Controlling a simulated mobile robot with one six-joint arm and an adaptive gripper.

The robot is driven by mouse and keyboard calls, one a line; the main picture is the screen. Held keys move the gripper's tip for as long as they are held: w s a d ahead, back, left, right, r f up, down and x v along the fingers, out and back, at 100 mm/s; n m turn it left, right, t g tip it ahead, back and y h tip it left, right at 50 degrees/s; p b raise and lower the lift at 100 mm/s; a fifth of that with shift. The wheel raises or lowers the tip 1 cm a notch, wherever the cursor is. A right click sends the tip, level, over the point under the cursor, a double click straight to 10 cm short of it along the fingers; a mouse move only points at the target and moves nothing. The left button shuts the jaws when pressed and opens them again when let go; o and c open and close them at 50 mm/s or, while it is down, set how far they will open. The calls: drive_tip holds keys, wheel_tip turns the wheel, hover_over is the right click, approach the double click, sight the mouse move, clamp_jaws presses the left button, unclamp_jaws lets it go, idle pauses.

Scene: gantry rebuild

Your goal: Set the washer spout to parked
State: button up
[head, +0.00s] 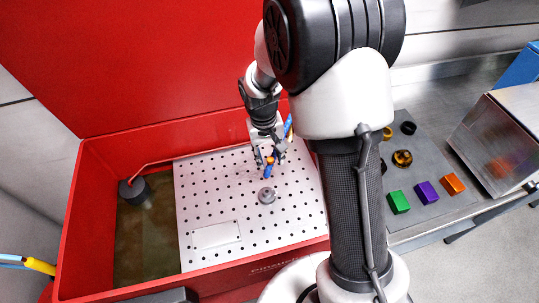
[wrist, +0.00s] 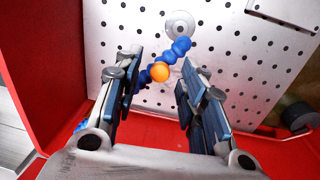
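The washer spout (head: 268,171) is a blue segmented hose with an orange ball-like part, above the perforated white plate (head: 205,180) of the red washer. In the wrist view the spout (wrist: 180,46) runs slantwise from upper right to lower left, its orange part (wrist: 159,72) between my fingers. Its lower left end is partly hidden behind the left finger. My gripper (head: 268,155) is over the plate at the spout. In the wrist view my gripper (wrist: 164,80) is open, its fingers apart on either side of the spout; I cannot tell whether either touches it.
A round grey fitting (head: 266,195) sits on the plate. The red tub wall (head: 130,155) and raised lid (head: 150,60) bound the space. A dark cylinder (head: 133,190) is in the left trough. Right, a grey mat (head: 420,150) holds green, purple and orange blocks and several round parts.

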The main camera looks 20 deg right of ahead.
clamp_jaws()
idle(0.3)
idle(0.4)
